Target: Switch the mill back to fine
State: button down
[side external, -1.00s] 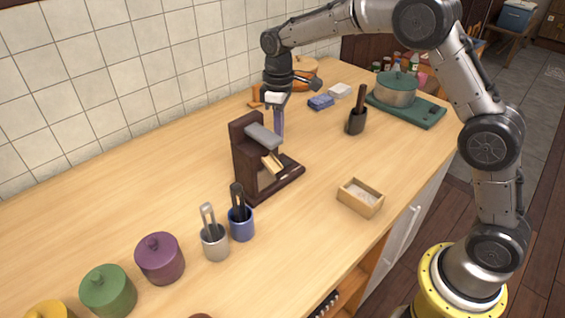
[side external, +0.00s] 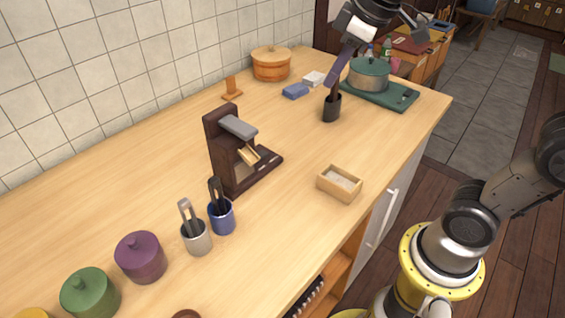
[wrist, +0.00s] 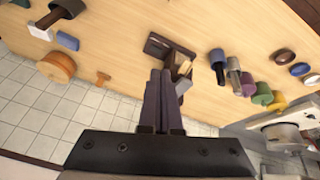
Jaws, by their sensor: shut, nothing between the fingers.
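The mill (side external: 219,153) is a dark brown stand on the counter with a grey top (side external: 238,127). A light wooden lever (side external: 249,155) sticks out of its front, sloping down. The mill also shows in the wrist view (wrist: 157,46), beyond my fingertips, with its lever partly visible (wrist: 183,68). My gripper (side external: 329,83) is at the upper right in the side view, over or in front of the dark cup, well apart from the mill. In the wrist view its fingers (wrist: 161,73) are together and hold nothing. No marking of the mill's setting is readable.
A dark cup with a stick (side external: 332,108) stands below my gripper. A small wooden box (side external: 339,185) is near the front edge. Utensil cups (side external: 222,217) and lidded jars (side external: 140,258) stand at front left.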

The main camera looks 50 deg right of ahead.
jog(key=s+f+m, duration=0.2)
jog(key=s+f, duration=0.2)
jog(key=s, duration=0.3)
jog(key=s+f+m+t, duration=0.1)
jog(key=s+f+m, duration=0.1)
jog(key=s+f, duration=0.2)
jog(key=s, duration=0.3)
jog(key=shift+d+f, duration=0.15)
jog(key=shift+d, duration=0.1)
jog(key=shift+s, duration=0.1)
